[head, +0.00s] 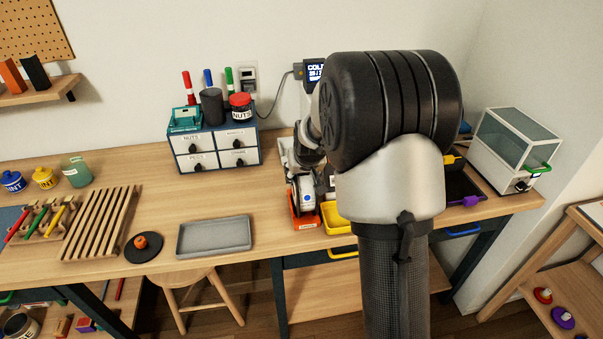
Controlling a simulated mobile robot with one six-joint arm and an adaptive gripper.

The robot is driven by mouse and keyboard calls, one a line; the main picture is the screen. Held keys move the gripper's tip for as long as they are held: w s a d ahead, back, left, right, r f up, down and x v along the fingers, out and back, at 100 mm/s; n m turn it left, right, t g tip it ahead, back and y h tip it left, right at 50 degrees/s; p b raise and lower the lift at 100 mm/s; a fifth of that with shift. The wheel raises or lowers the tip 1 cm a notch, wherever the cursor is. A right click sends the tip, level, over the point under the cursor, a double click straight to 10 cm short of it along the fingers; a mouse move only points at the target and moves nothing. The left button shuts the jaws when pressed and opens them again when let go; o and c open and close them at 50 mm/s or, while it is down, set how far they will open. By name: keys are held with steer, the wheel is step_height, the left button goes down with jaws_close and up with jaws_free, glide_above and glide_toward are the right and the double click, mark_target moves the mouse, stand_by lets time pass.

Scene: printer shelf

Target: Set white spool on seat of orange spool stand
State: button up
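A low round dark stand (130,250) with an orange seat (141,241) in its middle stands on the bench, left of the grey tray. It looks like the orange spool stand, and nothing sits on it. I cannot make out the white spool for sure. My arm fills the middle right of the head view and hides much of the bench behind it. Its far end reaches down over an orange bin (306,221). White parts there look like my wrist. My gripper's fingers cannot be made out, so whether they hold anything is hidden.
The grey tray (213,251) and a slatted wooden rack (96,222) flank the stand. A drawer unit (215,151) stands at the back, a yellow bin (338,226) beside the orange one. A glass-topped case (512,150) is at right. Bench between drawers and tray is clear.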

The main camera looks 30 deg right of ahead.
steer(key=o, duration=0.4)
steer(key=v, duration=1.1)
steer(key=s+a+r+n+y, duration=0.1)
steer(key=s+a+r, duration=0.2)
steer(key=s+a, duration=0.35)
steer(key=s+a+r+n, duration=0.1)
steer(key=s+a+r, duration=0.25)
steer(key=s, duration=0.55)
steer(key=shift+n+g+y, duration=0.4)
steer(key=shift+n+g, duration=0.2)
steer(key=shift+g, duration=0.3)
steer(key=s+a, duration=0.2)
steer(key=s, duration=0.3)
steer(key=s+a+f, duration=0.1)
steer(key=s, duration=0.4)
steer(key=s+a+f, duration=0.1)
steer(key=s+a, duration=0.1)
steer(key=s, duration=0.2)
steer(key=shift+s+a+f, duration=0.25)
steer(key=shift+s+a, duration=0.05)
steer(key=shift+s, duration=0.1)
